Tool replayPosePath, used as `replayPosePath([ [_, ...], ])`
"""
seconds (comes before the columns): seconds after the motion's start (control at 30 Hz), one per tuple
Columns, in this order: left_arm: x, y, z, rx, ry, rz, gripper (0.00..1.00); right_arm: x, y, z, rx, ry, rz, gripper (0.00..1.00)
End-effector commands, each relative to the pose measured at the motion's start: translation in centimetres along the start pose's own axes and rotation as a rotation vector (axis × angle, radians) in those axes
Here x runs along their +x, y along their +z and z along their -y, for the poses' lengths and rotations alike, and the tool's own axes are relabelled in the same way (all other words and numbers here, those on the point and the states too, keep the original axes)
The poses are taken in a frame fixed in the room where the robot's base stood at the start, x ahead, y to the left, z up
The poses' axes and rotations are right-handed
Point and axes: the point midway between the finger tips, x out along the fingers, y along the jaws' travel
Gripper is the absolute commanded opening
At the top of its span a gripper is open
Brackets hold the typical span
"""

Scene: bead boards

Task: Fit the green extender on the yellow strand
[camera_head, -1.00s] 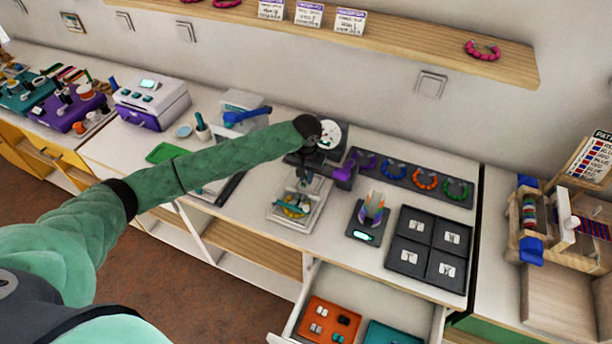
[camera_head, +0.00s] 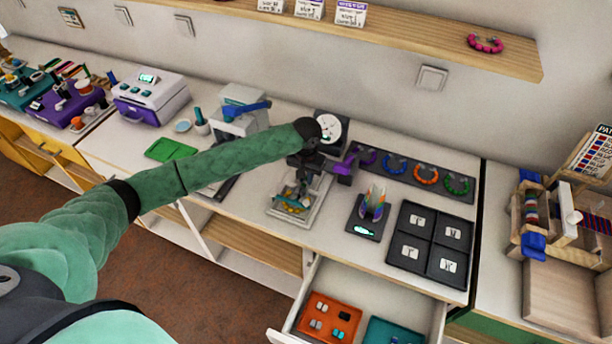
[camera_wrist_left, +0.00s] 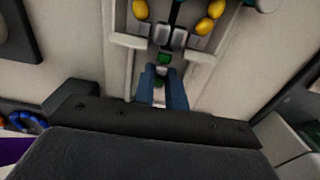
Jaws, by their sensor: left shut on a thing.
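My left gripper (camera_head: 299,192) points down over a pale work stand (camera_head: 318,212) on the counter. In the left wrist view the blue fingertips (camera_wrist_left: 161,75) are shut on a small green piece, the green extender (camera_wrist_left: 160,80), mostly hidden between them. Another green bit (camera_wrist_left: 164,58) shows just beyond the tips. The yellow strand (camera_head: 288,207) lies on the stand; its yellow beads (camera_wrist_left: 205,24) show on both sides in the left wrist view. Small grey metal blocks (camera_wrist_left: 170,36) sit between the beads, in line with the fingers. I cannot tell whether the extender touches the strand. My right gripper is out of view.
A dark display (camera_head: 363,216) with upright coloured pieces and a dark four-part tray (camera_head: 432,240) stand to the right. Several bead bracelets lie on a dark strip (camera_head: 411,174) behind. An open drawer (camera_head: 392,287) with an orange tray (camera_head: 330,320) juts out in front.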

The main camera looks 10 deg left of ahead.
Motion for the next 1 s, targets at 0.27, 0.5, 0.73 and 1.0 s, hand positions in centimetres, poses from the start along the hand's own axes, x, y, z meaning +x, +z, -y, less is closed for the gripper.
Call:
replayPosePath([
  [0.27,0.0,0.0,0.0,0.0,0.0,0.0,0.19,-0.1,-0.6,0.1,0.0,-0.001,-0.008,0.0],
  [0.5,0.0,0.0,0.0,0.0,0.0,0.0,0.39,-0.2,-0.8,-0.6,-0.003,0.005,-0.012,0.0],
  [0.73,0.0,0.0,0.0,0.0,0.0,0.0,0.53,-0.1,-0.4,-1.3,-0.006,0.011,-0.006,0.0],
  [1.0,-0.2,0.0,0.0,0.0,0.0,0.0,0.53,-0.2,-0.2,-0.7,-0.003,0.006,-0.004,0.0],
])
